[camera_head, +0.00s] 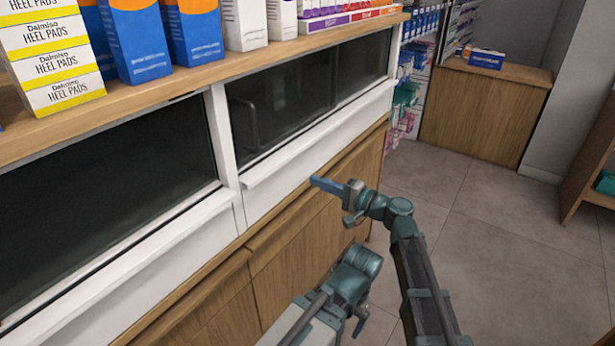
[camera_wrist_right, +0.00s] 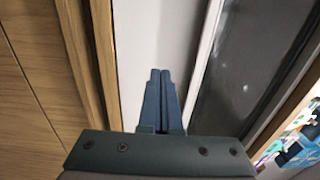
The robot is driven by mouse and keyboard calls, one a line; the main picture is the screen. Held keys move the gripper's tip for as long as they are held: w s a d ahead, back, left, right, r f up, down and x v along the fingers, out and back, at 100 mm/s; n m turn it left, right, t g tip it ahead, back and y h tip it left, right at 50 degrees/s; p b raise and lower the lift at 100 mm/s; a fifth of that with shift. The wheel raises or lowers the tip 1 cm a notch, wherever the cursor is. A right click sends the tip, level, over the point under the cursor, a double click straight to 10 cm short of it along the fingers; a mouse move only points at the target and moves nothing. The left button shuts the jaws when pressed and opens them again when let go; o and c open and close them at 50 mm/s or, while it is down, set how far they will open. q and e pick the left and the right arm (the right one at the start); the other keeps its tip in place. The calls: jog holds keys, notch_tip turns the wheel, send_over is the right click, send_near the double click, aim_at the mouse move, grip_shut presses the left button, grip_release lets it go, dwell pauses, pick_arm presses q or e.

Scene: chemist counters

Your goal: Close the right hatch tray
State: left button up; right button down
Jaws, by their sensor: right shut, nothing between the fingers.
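Wooden cabinet doors (camera_head: 305,235) lie below the hatches. The left hatch window (camera_head: 100,195) is beside the right one. Boxes of heel pads (camera_head: 55,65) and other packages stand on the wooden counter above. Open tiled floor (camera_head: 490,225) lies to the right.

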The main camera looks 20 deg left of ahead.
jog(key=v, duration=0.7)
jog(key=shift+s+d, duration=0.15)
jog(key=shift+s, duration=0.05)
jog(key=s+d+f+n+g+h, duration=0.2)
jog(key=s+d+f+h, duration=0.25)
jog(key=f, duration=0.35)
jog(key=s+d+f+n+g+h, duration=0.1)
jog(key=s+d+f+h, duration=0.25)
jog(key=d+f, duration=0.3)
jog(key=s+d+f+g+h, duration=0.1)
jog(key=s+d+f+h, duration=0.35)
jog(key=d, duration=0.45)
jog(key=s+d+f+g+h, duration=0.1)
jog(key=s+d+f+h, duration=0.2)
jog(key=d+h, duration=0.35)
jog(key=s+a+n, duration=0.4)
jog(key=s+a, duration=0.2)
jog(key=a, duration=0.3)
notch_tip(320, 180, up, 13)
jog(key=p, duration=1.3)
jog(key=shift+g+y, duration=0.3)
jog(key=shift+g, duration=0.1)
jog(key=shift+w+a+r, duration=0.1)
jog(key=shift+a, duration=0.05)
